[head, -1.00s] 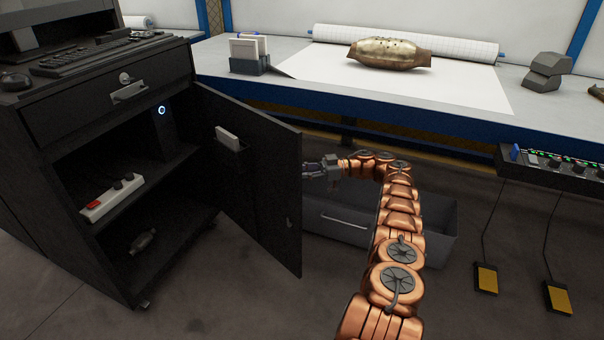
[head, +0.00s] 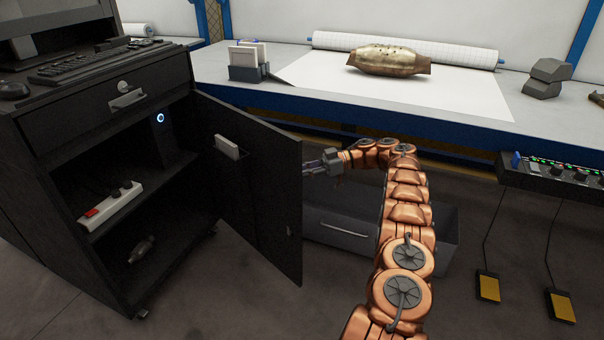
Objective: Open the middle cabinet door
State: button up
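The black cabinet (head: 60,205) stands at the left. Its door (head: 262,190) is swung wide open to the right, hinged near the cabinet's right edge, with its inner face toward me. My gripper (head: 308,169) is just beyond the door's free edge. Its fingertips are partly hidden by the door, so I cannot tell whether they touch it or how far they are apart. The door's outer face and any handle on it are hidden.
In the cabinet are a power strip (head: 110,203) and a small metal part (head: 141,248). A drawer (head: 110,103) above is shut. A grey bin (head: 344,231) stands behind the door. The workbench (head: 460,138) holds a catalytic converter (head: 388,60). Pedals (head: 489,288) lie at right.

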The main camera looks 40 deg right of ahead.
aim_at(300, 150)
jog(key=shift+n+t+y, duration=0.5)
jog(key=shift+t+y, duration=0.1)
jog(key=shift+y, duration=0.1)
jog(key=r, duration=0.7)
jog(key=shift+w+r, duration=0.1)
jog(key=shift+w, duration=0.3)
notch_tip(300, 150, down, 6)
jog(key=s+g+h, duration=0.1)
jog(key=shift+a+m+h, duration=0.2)
jog(key=shift+m+h, duration=0.1)
jog(key=shift+m, duration=0.1)
